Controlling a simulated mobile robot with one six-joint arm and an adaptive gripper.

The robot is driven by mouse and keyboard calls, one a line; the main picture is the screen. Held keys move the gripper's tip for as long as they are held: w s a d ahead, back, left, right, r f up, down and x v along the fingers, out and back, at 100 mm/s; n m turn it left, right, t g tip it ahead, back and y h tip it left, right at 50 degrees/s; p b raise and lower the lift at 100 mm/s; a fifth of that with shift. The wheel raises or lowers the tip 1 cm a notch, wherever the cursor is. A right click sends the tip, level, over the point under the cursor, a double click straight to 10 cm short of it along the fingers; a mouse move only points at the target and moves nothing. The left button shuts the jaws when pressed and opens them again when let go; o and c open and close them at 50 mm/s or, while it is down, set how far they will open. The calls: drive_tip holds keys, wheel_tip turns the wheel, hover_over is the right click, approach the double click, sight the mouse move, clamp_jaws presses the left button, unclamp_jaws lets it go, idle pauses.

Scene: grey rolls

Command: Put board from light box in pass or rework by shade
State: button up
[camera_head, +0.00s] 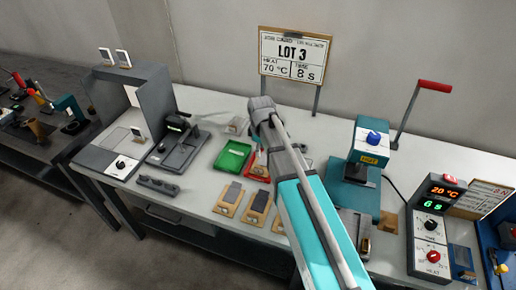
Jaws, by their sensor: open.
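The grey light box (157,92) stands at the left of the bench with its front open. A green tray (232,156) lies near the middle of the bench. A red tray (256,177) lies just right of it, partly behind my arm. I cannot read pass or rework on either tray. My grey and cyan arm crosses the middle of the picture, over the bench. My gripper's jaws do not show.
A black device (178,148) sits between the light box and green tray. Wooden-framed pieces (230,197) lie along the front edge. A teal press (365,165) with a red-handled lever and a heater unit (432,228) stand right. A LOT 3 sign (293,55) stands behind.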

drive_tip(key=shift+r+p, duration=0.4)
drive_tip(key=shift+r, duration=0.25)
drive_tip(key=s+d+m, duration=1.3)
drive_tip(key=s, duration=0.2)
drive_tip(key=shift+m, duration=0.3)
drive_tip(key=shift+d, duration=0.1)
idle(1.2)
